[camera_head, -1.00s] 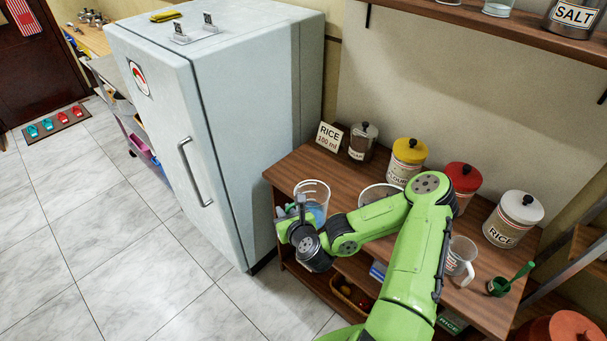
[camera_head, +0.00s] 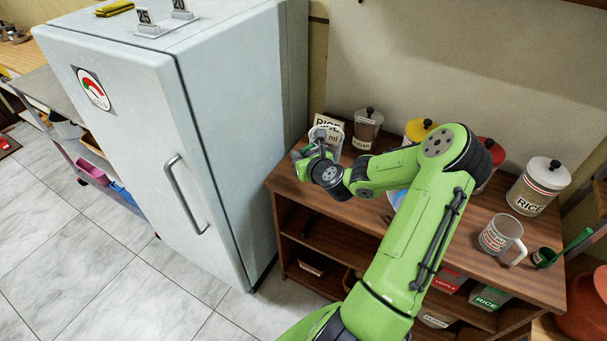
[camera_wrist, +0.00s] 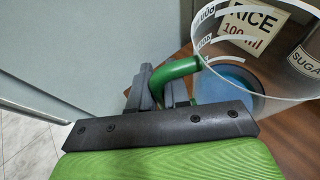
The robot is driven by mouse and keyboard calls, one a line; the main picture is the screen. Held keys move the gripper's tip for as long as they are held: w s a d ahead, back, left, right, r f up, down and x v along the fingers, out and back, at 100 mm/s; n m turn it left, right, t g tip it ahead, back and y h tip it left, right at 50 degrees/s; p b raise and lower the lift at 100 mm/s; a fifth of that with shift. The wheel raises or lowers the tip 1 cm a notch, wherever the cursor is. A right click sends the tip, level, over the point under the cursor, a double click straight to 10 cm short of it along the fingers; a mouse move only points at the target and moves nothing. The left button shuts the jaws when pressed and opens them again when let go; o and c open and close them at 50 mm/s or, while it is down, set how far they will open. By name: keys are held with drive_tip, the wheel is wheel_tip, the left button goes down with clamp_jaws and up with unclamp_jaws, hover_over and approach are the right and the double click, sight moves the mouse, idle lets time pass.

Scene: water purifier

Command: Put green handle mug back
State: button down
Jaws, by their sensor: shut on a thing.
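The clear mug with a green handle (camera_wrist: 182,68) fills the upper right of the wrist view. My gripper (camera_wrist: 165,90) is shut on the handle, beside the mug. In the head view the mug (camera_head: 331,131) is over the back left of the wooden table (camera_head: 300,187), in front of the RICE 100 ml card (camera_head: 328,120). My gripper (camera_head: 315,150) partly covers it. I cannot tell whether its base touches the table.
The fridge (camera_head: 130,140) stands close on the left. A sugar jar (camera_head: 367,131) is just right of the mug. Yellow-lidded and red-lidded jars, a rice jar (camera_head: 536,190), another mug (camera_head: 498,238) and a green scoop (camera_head: 548,257) stand farther right. My arm partly hides something blue on the table.

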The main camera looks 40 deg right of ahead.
wheel_tip(320, 180, down, 5)
drive_tip(key=shift+w+r+b, duration=0.1)
drive_tip(key=shift+b, duration=0.8)
drive_tip(key=shift+a, duration=0.1)
drive_tip(key=shift+f, duration=0.2)
drive_tip(key=c, duration=1.1)
unclamp_jaws()
